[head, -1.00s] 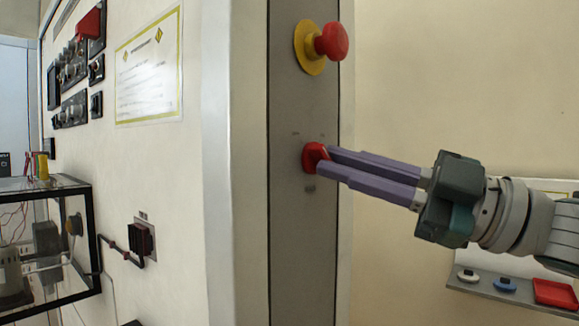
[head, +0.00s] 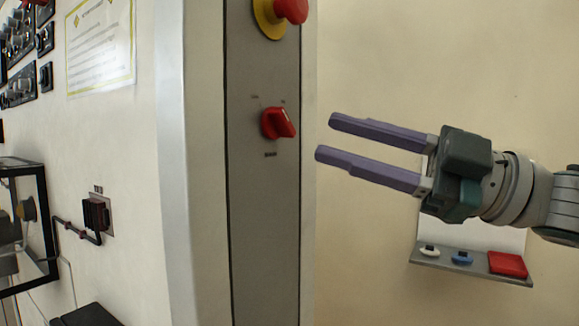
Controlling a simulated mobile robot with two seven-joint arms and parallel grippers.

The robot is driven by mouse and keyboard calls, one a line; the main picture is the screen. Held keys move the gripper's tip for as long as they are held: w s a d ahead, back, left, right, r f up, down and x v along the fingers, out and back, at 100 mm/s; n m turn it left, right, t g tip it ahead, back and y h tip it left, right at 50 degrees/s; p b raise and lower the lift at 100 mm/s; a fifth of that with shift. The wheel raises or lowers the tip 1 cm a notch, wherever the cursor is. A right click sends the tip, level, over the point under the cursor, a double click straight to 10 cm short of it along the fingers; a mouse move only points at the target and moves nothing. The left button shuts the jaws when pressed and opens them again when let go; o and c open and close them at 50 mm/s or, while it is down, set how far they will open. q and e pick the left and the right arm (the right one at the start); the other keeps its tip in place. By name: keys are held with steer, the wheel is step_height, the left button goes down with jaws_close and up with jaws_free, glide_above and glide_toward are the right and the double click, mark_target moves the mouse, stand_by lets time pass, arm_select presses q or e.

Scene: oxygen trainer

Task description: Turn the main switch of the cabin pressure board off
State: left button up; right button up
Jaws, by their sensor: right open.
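The main switch (head: 277,123) is a red rotary knob on the narrow grey side panel (head: 264,210) of the cabin pressure board. Its grip is tilted, sloping down to the right. The small labels around it are too blurred to read. My right gripper (head: 325,137) is to the right of the knob, with its two purple fingers spread apart and pointing left. It is open, empty and clear of the knob. My left gripper is not in view.
A red emergency push button (head: 291,10) on a yellow disc sits above the knob. The board's front (head: 120,190) with gauges and a notice is at left. A whiteboard ledge (head: 470,268) with a red eraser is at lower right.

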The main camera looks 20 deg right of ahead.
arm_select(q)
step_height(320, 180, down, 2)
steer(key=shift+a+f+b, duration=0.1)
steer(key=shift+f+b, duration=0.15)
steer(key=shift+b, duration=0.55)
arm_select(e)
steer(key=v, duration=0.5)
steer(key=shift+s, duration=0.1)
